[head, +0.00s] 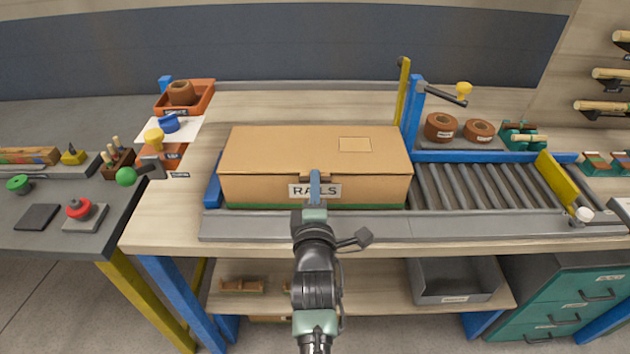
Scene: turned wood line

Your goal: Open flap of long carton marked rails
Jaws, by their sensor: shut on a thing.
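The long brown carton (260,158) stands on the workbench in the head view, with a label reading RAILS (299,190) on its front face. Its top looks closed, with a small pale rectangle (355,145) on it. My gripper (315,182) is at the middle of the carton's front, in front of the label and just below the top front edge. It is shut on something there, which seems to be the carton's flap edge. My gripper and wrist hide part of the label and front face, so the exact grip is not visible.
A roller conveyor (480,186) with a yellow stop (562,181) lies to the right. A blue post (412,112) with a crank stands at the carton's back right corner. Brown tape rolls (440,127) sit behind the conveyor. Orange trays (200,97) are at the back left.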

